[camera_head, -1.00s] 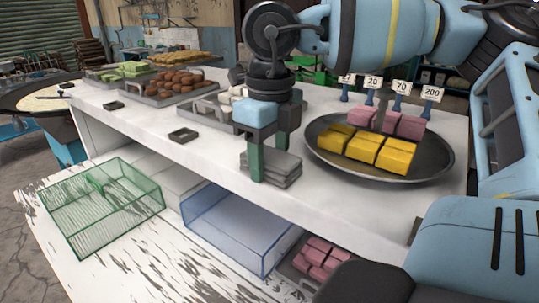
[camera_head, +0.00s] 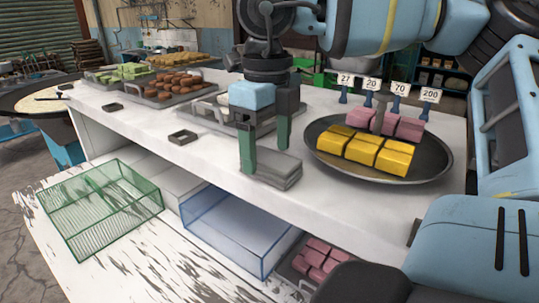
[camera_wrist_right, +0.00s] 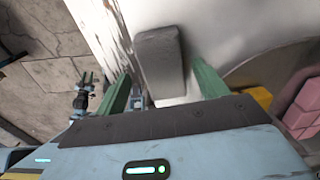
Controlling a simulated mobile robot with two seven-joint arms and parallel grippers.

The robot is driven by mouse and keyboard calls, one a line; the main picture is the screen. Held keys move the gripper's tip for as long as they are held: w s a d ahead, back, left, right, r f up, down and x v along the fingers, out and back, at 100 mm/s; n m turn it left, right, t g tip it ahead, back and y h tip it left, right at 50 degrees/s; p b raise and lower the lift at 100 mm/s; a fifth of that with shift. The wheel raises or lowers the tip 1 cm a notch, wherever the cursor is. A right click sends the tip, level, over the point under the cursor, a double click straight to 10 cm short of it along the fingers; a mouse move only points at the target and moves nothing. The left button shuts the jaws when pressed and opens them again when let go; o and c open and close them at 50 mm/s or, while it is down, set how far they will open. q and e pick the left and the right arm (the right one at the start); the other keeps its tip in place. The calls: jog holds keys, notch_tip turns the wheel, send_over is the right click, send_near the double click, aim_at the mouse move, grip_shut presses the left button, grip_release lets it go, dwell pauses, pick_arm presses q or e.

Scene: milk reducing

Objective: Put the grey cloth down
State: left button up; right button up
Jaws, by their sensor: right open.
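The grey cloth (camera_head: 274,172) lies as a folded stack on the white counter, just left of the round pan. My right gripper (camera_head: 266,158) is above and around its far end, with its green fingers spread apart and open. In the right wrist view, the cloth (camera_wrist_right: 160,62) lies flat between the two green fingers (camera_wrist_right: 160,76), with a visible gap on each side. It rests on the counter surface.
The dark round pan (camera_head: 436,160) holds yellow blocks (camera_head: 362,151) and pink blocks (camera_head: 408,128). Number signs (camera_head: 430,95) stand behind it. Trays line the counter's back left. A green wire basket (camera_head: 100,207) and a clear blue bin (camera_head: 232,228) sit below the front edge.

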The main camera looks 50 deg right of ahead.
aim_at(269, 157)
notch_tip(269, 157, up, 10)
jog(key=shift+d+f, duration=0.15)
jog(key=shift+f, duration=0.1)
jog(key=shift+f, duration=0.1)
dwell(0.5)
